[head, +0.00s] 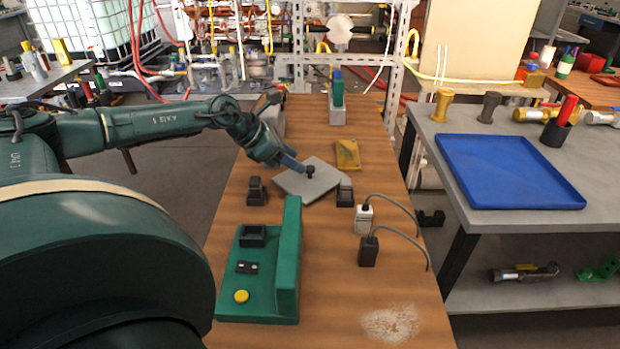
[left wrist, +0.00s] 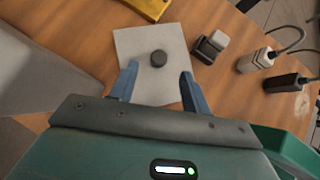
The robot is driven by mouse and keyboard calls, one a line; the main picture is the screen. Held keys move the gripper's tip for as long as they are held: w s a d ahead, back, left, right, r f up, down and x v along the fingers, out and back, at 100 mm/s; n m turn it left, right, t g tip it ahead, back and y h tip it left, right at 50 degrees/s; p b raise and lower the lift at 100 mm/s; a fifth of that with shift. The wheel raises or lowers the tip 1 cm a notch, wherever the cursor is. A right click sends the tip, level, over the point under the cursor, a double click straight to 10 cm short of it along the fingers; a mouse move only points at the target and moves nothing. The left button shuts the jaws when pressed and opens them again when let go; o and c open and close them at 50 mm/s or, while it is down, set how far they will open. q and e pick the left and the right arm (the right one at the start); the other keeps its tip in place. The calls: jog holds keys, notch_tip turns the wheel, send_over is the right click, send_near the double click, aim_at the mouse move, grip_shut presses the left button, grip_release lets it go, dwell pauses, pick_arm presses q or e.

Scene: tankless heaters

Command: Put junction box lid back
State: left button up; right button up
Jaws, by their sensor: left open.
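The lid is a flat grey square plate (head: 307,188) with a black round knob (head: 310,170) on top. It lies flat on the wooden table in the head view. The left wrist view shows the lid (left wrist: 135,42) and its knob (left wrist: 158,58) too. My left gripper (head: 298,167) is open and empty above the plate. In the left wrist view its blue fingers (left wrist: 159,72) are spread, with the knob just beyond and between their tips. A grey box (head: 272,118) behind my left arm may be the junction box; it is partly hidden. My right gripper is not in view.
Small black blocks (head: 256,191) (head: 345,192) flank the lid. A yellow piece (head: 347,154) lies behind it. A green unit (head: 288,262) stands in front, with corded white (head: 364,220) and black (head: 368,252) plugs at its right. A blue tray (head: 510,172) is on the right table.

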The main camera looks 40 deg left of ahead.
aim_at(310, 175)
pick_arm(q)
jog(key=shift+p+x, duration=0.55)
jog(key=shift+x, duration=2)
jog(key=shift+a, duration=0.1)
jog(key=shift+c, duration=0.5)
grip_shut()
